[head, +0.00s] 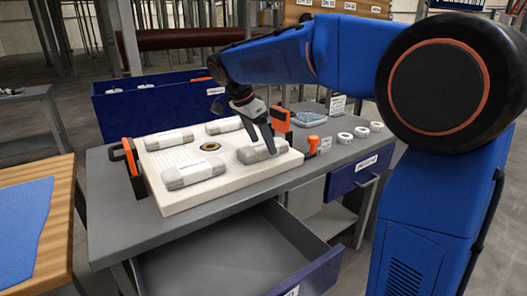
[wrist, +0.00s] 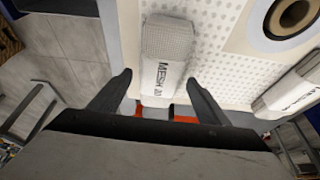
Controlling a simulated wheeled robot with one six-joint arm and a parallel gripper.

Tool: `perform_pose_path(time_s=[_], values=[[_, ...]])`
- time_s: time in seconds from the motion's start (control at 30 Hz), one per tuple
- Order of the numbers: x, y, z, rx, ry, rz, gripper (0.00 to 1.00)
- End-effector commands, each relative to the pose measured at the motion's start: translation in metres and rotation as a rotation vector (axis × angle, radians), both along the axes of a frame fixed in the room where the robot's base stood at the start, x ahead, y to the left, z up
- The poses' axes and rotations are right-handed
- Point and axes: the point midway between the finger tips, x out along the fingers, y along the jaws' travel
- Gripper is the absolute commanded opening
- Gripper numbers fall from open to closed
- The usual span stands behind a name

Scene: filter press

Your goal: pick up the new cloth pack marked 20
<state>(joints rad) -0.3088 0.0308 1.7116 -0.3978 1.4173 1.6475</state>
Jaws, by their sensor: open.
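A grey-white cloth pack (head: 262,152) lies on the right part of the white filter plate (head: 230,177). In the wrist view the pack (wrist: 168,45) has a white band reading MESH and digits too small to read surely. My gripper (wrist: 159,80) is open, with one finger on each side of the pack's near end and gaps visible. In the head view my gripper (head: 264,140) is over this pack. Other similar packs lie at the plate's back left (head: 169,139), back (head: 224,126) and front left (head: 193,173). Their markings are unreadable.
Orange-and-black handles stand at the plate's left (head: 132,157) and back right (head: 281,119). An orange knobbed tool (head: 312,144) and white rings (head: 345,138) sit right on the grey bench. An empty drawer (head: 225,262) stands open in front. A blue bin (head: 150,108) is behind.

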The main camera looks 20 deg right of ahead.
Motion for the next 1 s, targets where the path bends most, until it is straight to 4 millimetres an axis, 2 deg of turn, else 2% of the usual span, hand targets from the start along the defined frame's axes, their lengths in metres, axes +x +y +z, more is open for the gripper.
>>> perform_pose_path(time_s=[0.2,0.47,0.6,0.67,1.0], values=[[0.002,-0.008,-0.020,0.000,0.000,0.001,0.70],[0.003,-0.008,-0.021,0.000,-0.001,0.001,0.70],[0.003,-0.008,-0.021,0.000,-0.001,0.001,0.37],[0.003,-0.008,-0.021,0.000,-0.001,0.001,0.24],[0.003,-0.008,-0.016,0.001,-0.002,0.001,0.24]])
